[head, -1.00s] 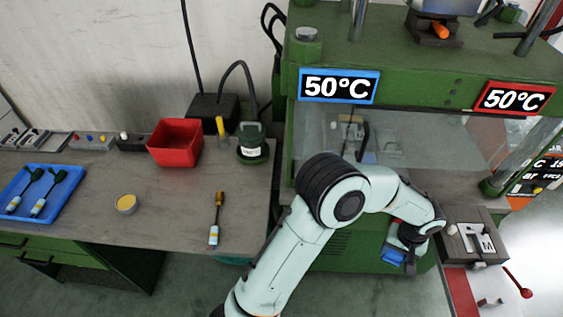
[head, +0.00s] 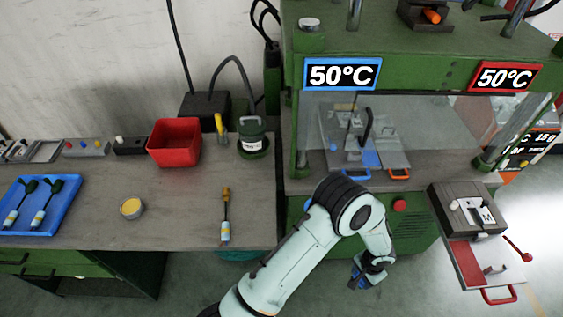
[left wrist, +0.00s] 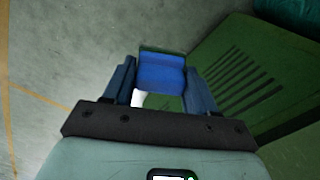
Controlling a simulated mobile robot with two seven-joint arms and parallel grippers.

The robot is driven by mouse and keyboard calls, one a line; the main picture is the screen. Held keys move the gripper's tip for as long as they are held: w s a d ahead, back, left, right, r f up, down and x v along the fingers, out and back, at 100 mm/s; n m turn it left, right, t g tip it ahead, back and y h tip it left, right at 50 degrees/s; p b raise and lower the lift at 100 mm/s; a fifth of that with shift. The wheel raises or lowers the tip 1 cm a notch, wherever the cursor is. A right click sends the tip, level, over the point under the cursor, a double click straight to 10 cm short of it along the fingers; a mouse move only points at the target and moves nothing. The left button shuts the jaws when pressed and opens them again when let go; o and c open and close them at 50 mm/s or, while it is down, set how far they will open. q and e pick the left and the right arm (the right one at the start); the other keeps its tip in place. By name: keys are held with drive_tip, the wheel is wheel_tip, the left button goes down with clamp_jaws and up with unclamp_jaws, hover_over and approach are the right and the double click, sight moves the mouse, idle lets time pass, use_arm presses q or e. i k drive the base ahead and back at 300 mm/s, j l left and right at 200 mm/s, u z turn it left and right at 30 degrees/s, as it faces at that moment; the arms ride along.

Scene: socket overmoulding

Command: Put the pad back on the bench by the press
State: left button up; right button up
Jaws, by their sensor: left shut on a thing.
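My left gripper (head: 364,282) hangs over the floor in front of the green press (head: 410,238). In the left wrist view my left gripper (left wrist: 160,84) is shut on a blue pad (left wrist: 162,74) with a dark green far edge. The pad sits between the fingertips, with floor and the press's slotted green side beyond it. In the head view the pad can hardly be told from the blue fingers. The grey bench (head: 170,215) stands to the left of the press, and my gripper is to the right of it and apart from it. My right gripper is not in view.
Bare bench shows around the brush. A mould block (head: 466,205) stands right of my arm.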

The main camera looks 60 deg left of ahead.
sight(175, 192)
drive_tip(key=k+j+u, duration=0.4)
drive_tip(key=k, duration=0.35)
drive_tip(key=k+j+u, duration=0.35)
drive_tip(key=k+j, duration=0.3)
drive_tip(key=j, duration=0.15)
